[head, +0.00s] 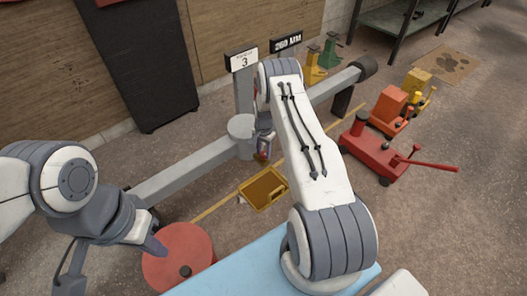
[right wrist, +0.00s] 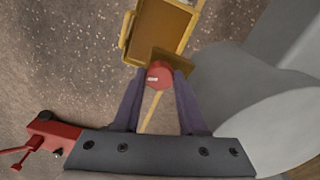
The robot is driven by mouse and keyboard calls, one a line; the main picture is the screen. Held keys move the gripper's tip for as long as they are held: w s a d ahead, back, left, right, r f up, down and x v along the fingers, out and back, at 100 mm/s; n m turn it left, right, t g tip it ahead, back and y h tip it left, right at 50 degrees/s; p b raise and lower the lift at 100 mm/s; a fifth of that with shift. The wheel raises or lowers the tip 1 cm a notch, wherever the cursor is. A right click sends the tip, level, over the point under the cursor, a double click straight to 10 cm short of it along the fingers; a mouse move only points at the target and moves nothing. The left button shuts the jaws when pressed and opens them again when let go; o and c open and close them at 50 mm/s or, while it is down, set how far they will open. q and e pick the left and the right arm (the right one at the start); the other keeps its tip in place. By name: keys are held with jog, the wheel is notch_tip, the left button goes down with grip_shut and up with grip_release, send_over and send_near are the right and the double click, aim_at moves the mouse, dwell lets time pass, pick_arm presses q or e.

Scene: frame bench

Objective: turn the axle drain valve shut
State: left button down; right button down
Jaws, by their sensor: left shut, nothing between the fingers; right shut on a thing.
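The axle drain valve shows as a round red knob (right wrist: 158,75) with a small white mark, beside the grey axle housing (right wrist: 230,90), in the right wrist view. My right gripper (right wrist: 157,84) is shut on the knob, one finger on each side. In the head view the grey axle (head: 185,177) runs across the floor, and the red knob (head: 262,155) shows only slightly beneath my right arm, which hides most of that gripper. My left gripper (head: 156,249) is shut and empty, over the near end of the axle by a red disc (head: 178,250).
A yellow tray (head: 248,204) lies on the floor below the valve and also shows in the right wrist view (right wrist: 126,30). A light blue surface (head: 235,270) is at the front.

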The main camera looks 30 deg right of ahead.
aim_at(264, 153)
jog(key=shift+m, duration=1.6)
jog(key=shift+c, duration=2.2)
grip_release()
notch_tip(264, 153, up, 10)
jog(key=p, duration=0.3)
jog(key=shift+r+p, duration=0.25)
jog(key=shift+p, duration=0.1)
